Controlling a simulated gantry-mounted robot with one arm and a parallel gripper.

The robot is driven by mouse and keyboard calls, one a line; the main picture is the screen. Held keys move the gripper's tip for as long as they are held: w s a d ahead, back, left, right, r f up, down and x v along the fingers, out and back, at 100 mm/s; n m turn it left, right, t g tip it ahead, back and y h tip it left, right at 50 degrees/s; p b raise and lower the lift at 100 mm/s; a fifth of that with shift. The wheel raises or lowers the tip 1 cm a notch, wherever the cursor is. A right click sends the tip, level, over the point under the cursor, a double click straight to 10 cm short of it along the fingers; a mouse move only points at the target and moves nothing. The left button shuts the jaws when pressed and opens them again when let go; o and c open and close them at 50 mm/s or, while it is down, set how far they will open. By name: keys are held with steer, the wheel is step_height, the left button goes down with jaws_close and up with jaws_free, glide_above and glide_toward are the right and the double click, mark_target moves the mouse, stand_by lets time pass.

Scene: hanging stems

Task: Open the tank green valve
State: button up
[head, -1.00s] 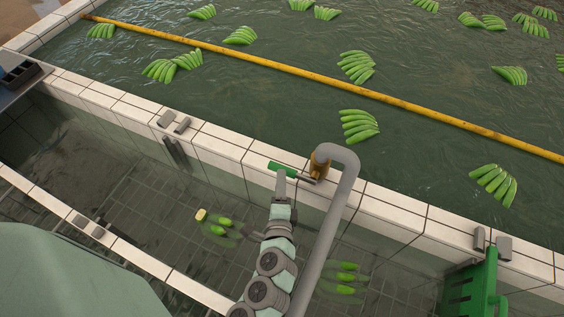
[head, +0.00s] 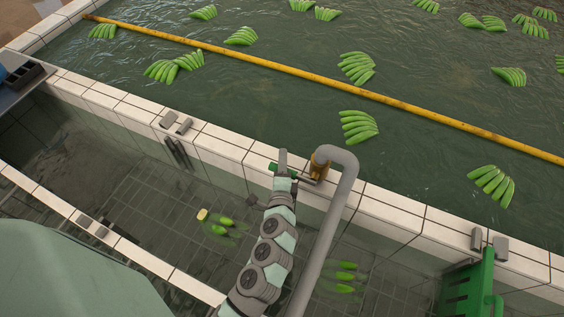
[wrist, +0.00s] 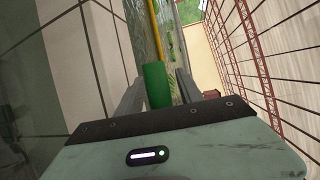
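The green valve handle (head: 273,167) sits on the tiled wall between the two water basins, left of the brass valve body (head: 319,168) at the end of a bent grey pipe (head: 345,180). My gripper (head: 283,156) is over the handle and hides its middle part. In the wrist view, the green handle (wrist: 157,86) lies between my two fingers (wrist: 160,92), one on each side. A narrow gap shows beside the handle, so my gripper looks open around it.
The grey pipe runs close along the right side of my arm. More bananas (head: 218,225) lie in the near basin. A green slotted panel (head: 472,288) stands at lower right.

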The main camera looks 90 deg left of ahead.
jaws_close()
stand_by(1.2)
